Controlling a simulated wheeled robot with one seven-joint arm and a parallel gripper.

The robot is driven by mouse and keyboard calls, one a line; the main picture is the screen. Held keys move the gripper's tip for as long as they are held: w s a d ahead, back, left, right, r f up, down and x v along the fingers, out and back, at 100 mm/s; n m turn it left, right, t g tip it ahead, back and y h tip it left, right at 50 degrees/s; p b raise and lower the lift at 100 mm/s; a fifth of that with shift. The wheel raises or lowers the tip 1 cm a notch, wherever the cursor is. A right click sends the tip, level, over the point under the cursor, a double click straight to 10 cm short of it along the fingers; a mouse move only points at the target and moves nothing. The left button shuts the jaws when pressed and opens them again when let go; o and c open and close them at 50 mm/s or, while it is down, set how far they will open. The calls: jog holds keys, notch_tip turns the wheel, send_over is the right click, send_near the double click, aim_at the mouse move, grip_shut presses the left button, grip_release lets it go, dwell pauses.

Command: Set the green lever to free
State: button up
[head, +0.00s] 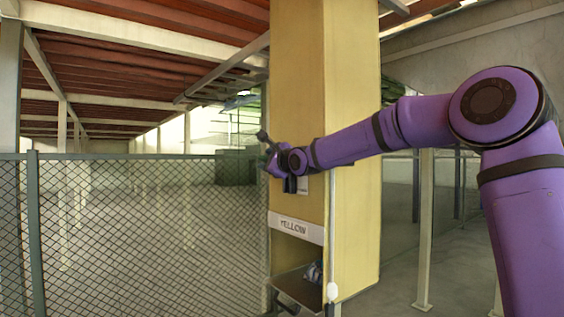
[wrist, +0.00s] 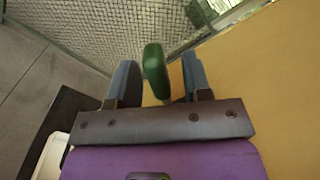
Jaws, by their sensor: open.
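The green lever (wrist: 155,72) stands up between my gripper's two fingers in the wrist view, a little nearer the left finger. My gripper (wrist: 158,59) is open, with a visible gap between the lever and the right finger. I cannot tell how near the lever is in depth. In the head view my gripper (head: 268,148) is at the left edge of the yellow column (head: 355,220), above the "YELLOW" sign (head: 297,229). The lever cannot be made out there. No marking for its free position shows.
A wire mesh fence (head: 130,235) runs left of the column and also shows in the wrist view (wrist: 110,28). Below the sign is an open compartment (head: 298,283) with something in it.

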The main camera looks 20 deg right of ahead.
jog(key=v, duration=0.8)
dwell(0.4)
dwell(0.5)
jog(key=s+a+f+n+g+h, duration=0.45)
jog(key=s+f+n, duration=0.4)
jog(key=f, duration=0.45)
jog(key=s+d+f+n+g, duration=0.2)
jog(key=s+n, duration=0.2)
jog(key=s, duration=0.8)
jog(key=s+d+f+n+g, duration=0.2)
jog(key=s+d+n+g, duration=0.1)
jog(key=s, duration=0.9)
jog(key=s+d+f+n+g+h, duration=0.1)
jog(key=s+n, duration=0.4)
jog(key=s, duration=0.7)
notch_tip(320, 180, down, 2)
jog(key=shift+s+d+g, duration=0.4)
jog(key=shift+d+g, duration=0.35)
jog(key=shift+d, duration=0.25)
